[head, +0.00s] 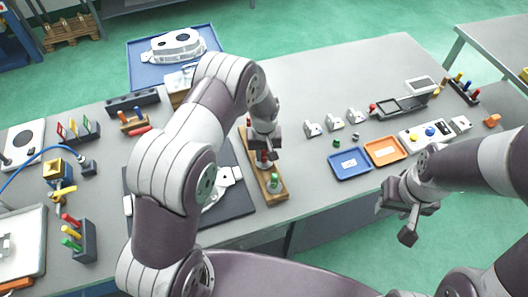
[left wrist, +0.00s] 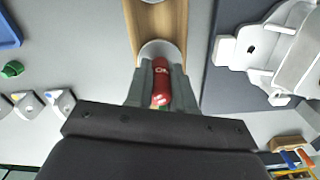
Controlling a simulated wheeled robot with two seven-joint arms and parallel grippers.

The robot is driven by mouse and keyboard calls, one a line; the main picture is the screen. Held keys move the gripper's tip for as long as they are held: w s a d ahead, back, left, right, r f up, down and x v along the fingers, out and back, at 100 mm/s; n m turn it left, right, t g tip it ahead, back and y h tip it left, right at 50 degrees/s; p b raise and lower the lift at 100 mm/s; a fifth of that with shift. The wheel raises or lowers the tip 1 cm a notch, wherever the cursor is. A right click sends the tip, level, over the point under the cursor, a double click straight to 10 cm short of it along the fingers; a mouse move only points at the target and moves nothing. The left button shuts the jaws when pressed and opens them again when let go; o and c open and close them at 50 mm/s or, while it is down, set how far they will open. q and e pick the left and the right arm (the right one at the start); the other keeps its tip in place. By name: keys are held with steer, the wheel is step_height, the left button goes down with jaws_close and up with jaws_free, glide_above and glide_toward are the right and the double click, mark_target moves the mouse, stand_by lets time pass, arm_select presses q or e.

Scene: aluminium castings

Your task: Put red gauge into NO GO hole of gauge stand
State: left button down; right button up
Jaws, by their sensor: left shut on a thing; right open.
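The red gauge (left wrist: 161,82) is between the fingers of my left gripper (left wrist: 160,88), which is shut on it. The stand's wood also shows in the left wrist view (left wrist: 164,22), with a pale round seat (left wrist: 158,47) right beside the gauge. The gauge's lower end is hidden, so I cannot tell whether it is in a hole. A green gauge (head: 274,182) stands at the near end. My right gripper (head: 408,208) is open and empty.
A dark mat (head: 238,204) with a pale casting (left wrist: 280,48) lies beside the stand. Blue (head: 350,175) and orange (head: 403,157) trays lie to the right. A rack of coloured handles (head: 84,238) stands at left. The table's near edge is close to the stand.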

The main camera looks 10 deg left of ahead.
arm_select(q)
steer(key=shift+f, duration=0.35)
steer(key=c, duration=0.9)
jaws_free()
step_height(320, 180, up, 12)
steer(key=b, duration=0.3)
steer(key=shift+f, duration=0.25)
steer(key=shift+r, duration=0.65)
